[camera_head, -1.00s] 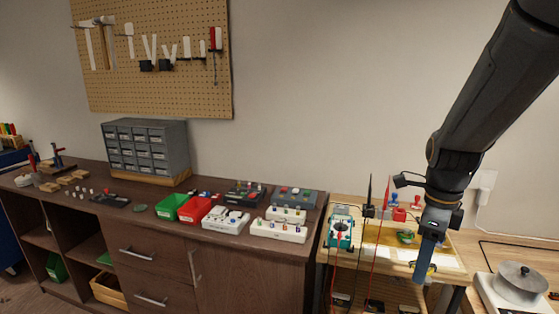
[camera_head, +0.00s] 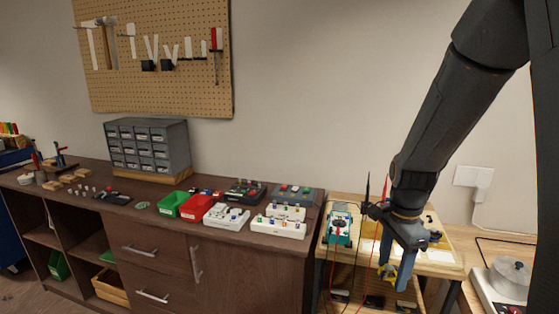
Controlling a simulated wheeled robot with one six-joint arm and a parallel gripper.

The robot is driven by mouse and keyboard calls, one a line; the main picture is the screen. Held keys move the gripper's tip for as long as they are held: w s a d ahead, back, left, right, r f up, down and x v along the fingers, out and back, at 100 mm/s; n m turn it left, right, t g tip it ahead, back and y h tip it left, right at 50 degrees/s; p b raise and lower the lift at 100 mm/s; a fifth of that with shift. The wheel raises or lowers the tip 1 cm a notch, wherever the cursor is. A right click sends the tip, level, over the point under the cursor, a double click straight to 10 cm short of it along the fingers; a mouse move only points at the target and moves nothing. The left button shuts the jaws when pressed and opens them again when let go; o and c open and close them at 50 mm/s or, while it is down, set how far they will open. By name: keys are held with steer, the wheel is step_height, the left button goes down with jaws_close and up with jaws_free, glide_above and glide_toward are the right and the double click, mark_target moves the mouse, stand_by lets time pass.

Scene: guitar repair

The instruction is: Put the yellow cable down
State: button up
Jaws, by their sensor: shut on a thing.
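My gripper (camera_head: 396,278) is at the right, in front of the light wooden workbench (camera_head: 440,265), with its fingers pointing down. It is shut on the yellow cable (camera_head: 386,271), of which only a small yellow piece shows beside the fingers. The rest of the cable is hidden by the fingers or too small to make out. I cannot tell how far the gripper is above or in front of the bench top.
A teal meter (camera_head: 340,228) with red leads stands at the bench's left end. A white device with a round metal pot (camera_head: 510,278) is at the far right. The dark cabinet (camera_head: 150,225) at left carries pedals, a red bin (camera_head: 195,208) and a green bin (camera_head: 171,204).

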steer(key=w+a+f+n, duration=0.8)
steer(key=f+n, duration=0.3)
steer(key=n, duration=0.5)
steer(key=s+f, duration=0.5)
steer(key=f, duration=0.1)
steer(key=shift+s+f, duration=0.2)
steer(key=shift+s, duration=0.15)
